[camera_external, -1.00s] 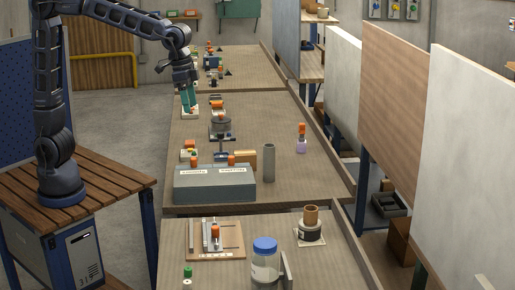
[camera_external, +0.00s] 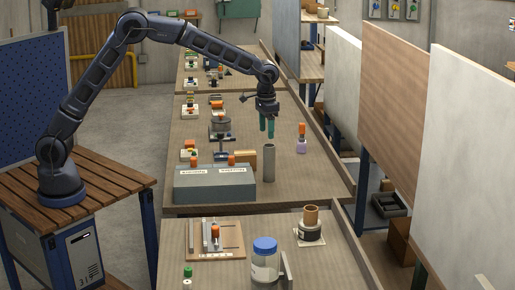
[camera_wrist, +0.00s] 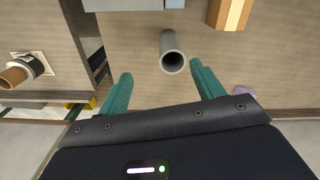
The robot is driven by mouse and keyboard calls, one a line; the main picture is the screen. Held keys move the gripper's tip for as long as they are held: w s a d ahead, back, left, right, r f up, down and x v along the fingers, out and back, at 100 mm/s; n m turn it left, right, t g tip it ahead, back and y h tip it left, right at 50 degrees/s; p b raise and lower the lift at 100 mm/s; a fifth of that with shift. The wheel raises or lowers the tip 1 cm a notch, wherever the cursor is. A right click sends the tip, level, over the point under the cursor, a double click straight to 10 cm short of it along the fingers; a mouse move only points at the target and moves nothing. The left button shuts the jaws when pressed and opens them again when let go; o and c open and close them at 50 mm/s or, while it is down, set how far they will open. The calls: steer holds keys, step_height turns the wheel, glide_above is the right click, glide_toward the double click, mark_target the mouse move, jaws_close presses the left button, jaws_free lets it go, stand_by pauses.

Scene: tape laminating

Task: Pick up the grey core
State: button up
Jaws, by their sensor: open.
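The grey core (camera_external: 269,163) is a hollow grey tube standing upright on the middle table, just right of the long grey box. In the wrist view the grey core (camera_wrist: 173,55) shows its open top end, beyond the fingertips and roughly between their lines. My gripper (camera_external: 267,126) hangs above the core with its green fingers pointing down, apart from it. In the wrist view my gripper (camera_wrist: 159,78) has its two fingers spread wide with nothing between them.
A grey box (camera_external: 215,185) with labels stands left of the core. An orange-capped lilac bottle (camera_external: 302,144) stands to the right. A brown core (camera_external: 311,215) on a black roll and a blue-lidded jar (camera_external: 265,262) are on the nearer table.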

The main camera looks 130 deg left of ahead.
mark_target(268, 146)
steer(key=shift+s+a+f, duration=0.2)
steer(key=shift+a+f, duration=0.5)
steer(key=shift+a, duration=0.2)
steer(key=shift+a+f, duration=0.1)
steer(key=shift+f, duration=0.15)
step_height(268, 146, down, 5)
steer(key=shift+f, duration=0.15)
steer(key=shift+a+f, duration=0.15)
steer(key=shift+f, duration=1.1)
steer(key=shift+a+f, duration=0.1)
steer(key=shift+f, duration=1.15)
steer(key=c, duration=1.1)
steer(key=shift+r, duration=0.15)
